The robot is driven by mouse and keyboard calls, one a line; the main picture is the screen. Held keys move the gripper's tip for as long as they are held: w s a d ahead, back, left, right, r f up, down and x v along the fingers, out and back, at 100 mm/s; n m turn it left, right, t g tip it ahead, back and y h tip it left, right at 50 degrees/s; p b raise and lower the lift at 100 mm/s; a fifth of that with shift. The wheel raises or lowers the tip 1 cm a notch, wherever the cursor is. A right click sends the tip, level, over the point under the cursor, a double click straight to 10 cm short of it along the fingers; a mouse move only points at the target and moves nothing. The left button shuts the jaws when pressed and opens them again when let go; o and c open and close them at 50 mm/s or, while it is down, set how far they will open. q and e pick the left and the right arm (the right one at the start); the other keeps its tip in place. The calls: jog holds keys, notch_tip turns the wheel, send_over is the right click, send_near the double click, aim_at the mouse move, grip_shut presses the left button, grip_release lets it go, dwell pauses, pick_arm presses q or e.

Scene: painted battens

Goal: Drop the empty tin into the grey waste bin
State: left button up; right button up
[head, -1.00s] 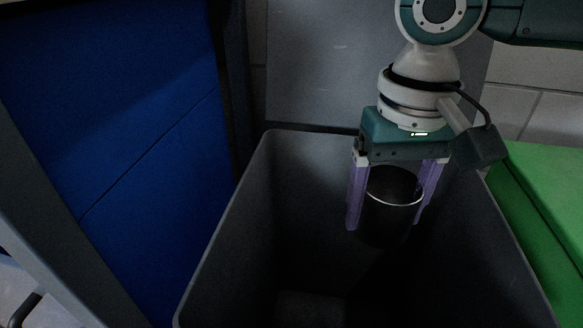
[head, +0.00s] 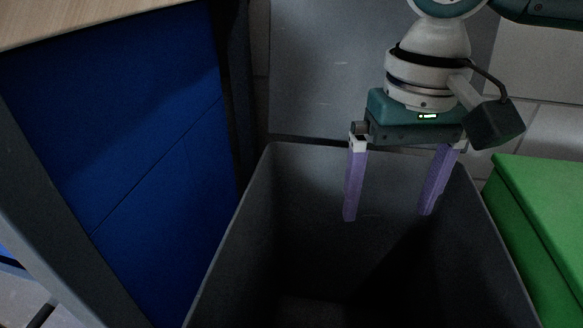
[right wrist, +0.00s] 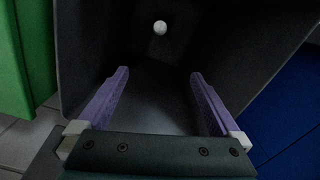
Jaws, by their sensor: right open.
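The grey waste bin (head: 305,185) stands open below my right gripper (head: 388,215). The gripper's purple fingers are spread wide and point down inside the bin's mouth, with nothing between them. In the right wrist view the same open fingers (right wrist: 160,73) hang over the bin's dark inside (right wrist: 85,40). The tin cannot be made out for sure; the bin's floor is in deep shadow. A small pale round thing (right wrist: 160,27) shows down in the bin, but I cannot tell what it is. My left gripper is not in view.
A blue panelled cabinet (head: 120,130) under a wooden top (head: 80,18) stands left of the bin. A green box (head: 545,215) stands close on the right. A grey panel (head: 330,70) is behind the bin.

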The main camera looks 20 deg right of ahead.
pick_arm(q)
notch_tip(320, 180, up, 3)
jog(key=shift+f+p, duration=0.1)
jog(key=shift+p, duration=0.9)
pick_arm(e)
notch_tip(320, 180, up, 6)
jog(key=shift+f, duration=0.15)
